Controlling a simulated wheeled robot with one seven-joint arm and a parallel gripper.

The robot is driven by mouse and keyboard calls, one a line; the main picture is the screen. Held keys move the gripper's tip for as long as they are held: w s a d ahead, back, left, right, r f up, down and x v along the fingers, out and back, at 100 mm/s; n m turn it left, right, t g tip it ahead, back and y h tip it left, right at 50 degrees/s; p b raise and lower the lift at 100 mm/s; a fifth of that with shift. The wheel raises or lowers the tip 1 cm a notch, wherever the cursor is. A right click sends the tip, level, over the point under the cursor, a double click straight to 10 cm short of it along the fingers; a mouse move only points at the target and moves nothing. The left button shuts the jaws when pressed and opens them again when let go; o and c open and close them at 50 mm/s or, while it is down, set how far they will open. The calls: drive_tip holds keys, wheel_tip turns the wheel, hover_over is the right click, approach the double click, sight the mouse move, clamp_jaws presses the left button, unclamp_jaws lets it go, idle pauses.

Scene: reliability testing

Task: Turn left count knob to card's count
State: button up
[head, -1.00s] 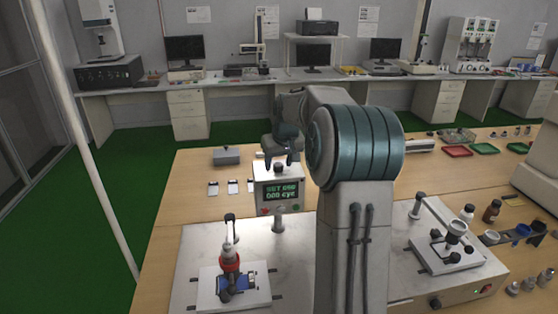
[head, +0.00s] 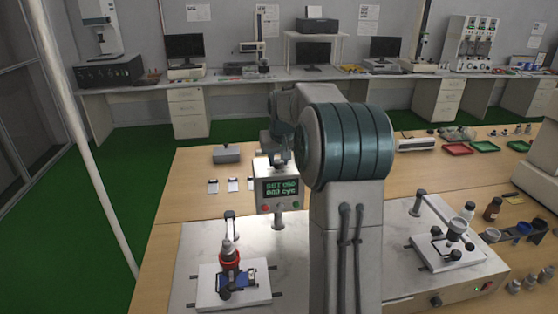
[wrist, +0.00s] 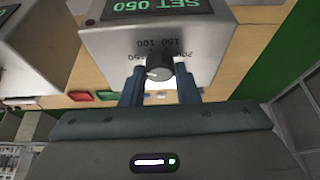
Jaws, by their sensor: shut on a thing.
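The light grey control box (head: 277,190) stands on a post. Its screen shows a SET line and a cycle line; in the wrist view the screen (wrist: 150,10) reads SET 050. A dark round knob (wrist: 158,70) with a light pointer mark sits on the box face, with printed numbers including 100 and 150 around it. My gripper (wrist: 160,86) has its two blue fingers on either side of the knob, shut on it. In the head view my gripper (head: 278,155) is at the top of the box, partly hidden. Small white cards (head: 233,185) lie left of the box, their print unreadable.
A rig with a red collar (head: 230,258) stands at the front left on a metal plate. Another rig (head: 447,248) stands at the right with bottles and cups beside it. A grey block (head: 227,153) lies behind the cards. The table's left part is mostly clear.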

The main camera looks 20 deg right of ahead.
drive_tip(key=m, duration=0.2)
drive_tip(key=m+h+b, duration=0.1)
drive_tip(key=m, duration=0.1)
drive_tip(key=shift+w+a+h, duration=0.1)
drive_tip(key=shift+a+h, duration=0.1)
drive_tip(key=shift+h, duration=0.1)
drive_tip(key=shift+m+g+h, duration=0.5)
drive_tip(key=shift+m+g, duration=0.2)
drive_tip(key=shift+m, duration=1.4)
drive_tip(key=o, duration=1)
drive_tip(key=shift+c, duration=0.2)
drive_tip(key=b+v, duration=0.1)
drive_tip(key=v, duration=1.3)
drive_tip(key=shift+w, duration=0.15)
